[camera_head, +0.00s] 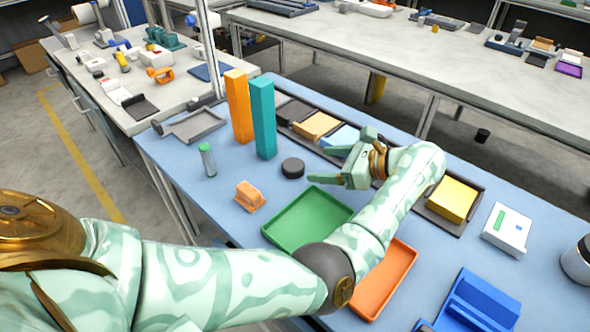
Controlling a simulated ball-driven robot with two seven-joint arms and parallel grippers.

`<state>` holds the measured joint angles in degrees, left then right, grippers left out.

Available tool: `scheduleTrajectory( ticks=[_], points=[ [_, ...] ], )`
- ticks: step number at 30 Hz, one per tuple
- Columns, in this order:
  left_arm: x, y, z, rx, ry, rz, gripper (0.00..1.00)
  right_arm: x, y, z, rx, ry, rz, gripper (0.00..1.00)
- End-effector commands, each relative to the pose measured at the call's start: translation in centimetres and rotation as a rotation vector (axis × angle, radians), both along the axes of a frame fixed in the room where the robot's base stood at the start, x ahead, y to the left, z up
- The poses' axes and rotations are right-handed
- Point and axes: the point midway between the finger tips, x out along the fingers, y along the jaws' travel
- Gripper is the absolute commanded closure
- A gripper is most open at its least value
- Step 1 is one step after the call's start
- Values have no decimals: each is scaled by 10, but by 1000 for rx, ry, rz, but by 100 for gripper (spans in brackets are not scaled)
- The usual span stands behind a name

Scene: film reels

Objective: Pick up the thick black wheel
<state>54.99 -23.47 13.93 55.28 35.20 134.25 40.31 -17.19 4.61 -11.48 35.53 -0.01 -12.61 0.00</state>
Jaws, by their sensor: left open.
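The thick black wheel (293,168) lies flat on the blue tabletop (225,222), just behind the green tray. My left gripper (312,162) is open and points left toward the wheel. Its fingertips are close to the wheel's right side, and the wheel does not look held. I cannot tell how high the fingers are above the table. My right gripper is not in view.
A green tray (275,229) and an orange tray (401,281) lie in front. Tall orange (238,106) and teal (263,118) blocks stand behind the wheel. An orange part (249,197) and a green-capped vial (207,160) are to the left. A yellow block (452,199) sits right.

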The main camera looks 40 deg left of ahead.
Motion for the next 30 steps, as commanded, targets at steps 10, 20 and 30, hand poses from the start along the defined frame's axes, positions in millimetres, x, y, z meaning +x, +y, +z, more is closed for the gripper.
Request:
scheduleTrajectory(
  ticks=[10, 20, 30],
  points=[
    [-9, 38, -19, -1, 3, 1, 25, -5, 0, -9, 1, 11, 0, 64],
    [-20, 76, -38, -1, 2, -1, 25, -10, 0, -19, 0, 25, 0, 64],
    [-19, 77, -36, 0, 1, -1, 58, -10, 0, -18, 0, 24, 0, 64]
  ],
)
